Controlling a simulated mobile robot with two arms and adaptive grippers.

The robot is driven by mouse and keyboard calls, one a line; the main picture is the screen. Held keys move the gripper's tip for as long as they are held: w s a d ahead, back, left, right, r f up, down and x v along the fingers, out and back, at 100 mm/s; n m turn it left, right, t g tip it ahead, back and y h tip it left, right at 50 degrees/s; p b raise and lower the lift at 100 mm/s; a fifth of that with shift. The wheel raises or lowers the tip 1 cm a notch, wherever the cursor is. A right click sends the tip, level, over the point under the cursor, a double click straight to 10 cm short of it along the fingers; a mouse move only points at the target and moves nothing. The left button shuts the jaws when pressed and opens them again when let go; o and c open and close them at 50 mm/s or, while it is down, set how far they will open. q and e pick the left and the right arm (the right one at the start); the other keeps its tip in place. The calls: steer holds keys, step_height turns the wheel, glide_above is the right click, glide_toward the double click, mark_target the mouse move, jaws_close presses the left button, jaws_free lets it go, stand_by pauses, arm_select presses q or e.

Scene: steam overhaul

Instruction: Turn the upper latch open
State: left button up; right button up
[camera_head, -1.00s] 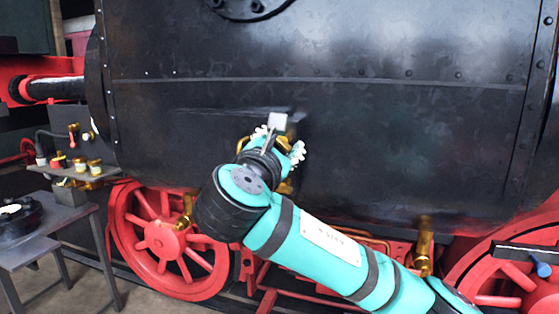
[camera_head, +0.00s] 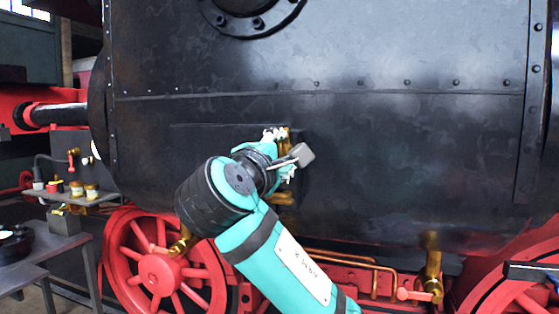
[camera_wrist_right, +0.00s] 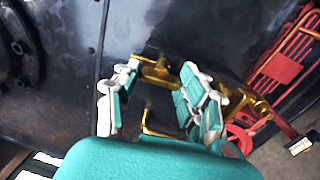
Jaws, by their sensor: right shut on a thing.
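The brass upper latch (camera_head: 284,143) sits on the side of the black boiler (camera_head: 400,140), mostly covered by my right gripper (camera_head: 281,152). In the right wrist view the brass latch part (camera_wrist_right: 157,70) lies between the white and teal fingers of the right gripper (camera_wrist_right: 157,85). The right gripper is shut on it, and the exact contact is partly hidden. A second brass piece (camera_head: 283,198) shows just below the gripper in the head view. My left gripper is not in view.
Red wheels (camera_head: 165,270) and brass pipes run below the boiler. At the left a small table (camera_head: 45,250) stands in front of a shelf (camera_head: 85,198) with several small jars. The boiler side right of the gripper is smooth and free.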

steer(key=shift+m, duration=0.5)
steer(key=o, duration=1.2)
steer(key=shift+w, duration=0.1)
steer(key=v, duration=1.2)
steer(key=shift+f, duration=0.15)
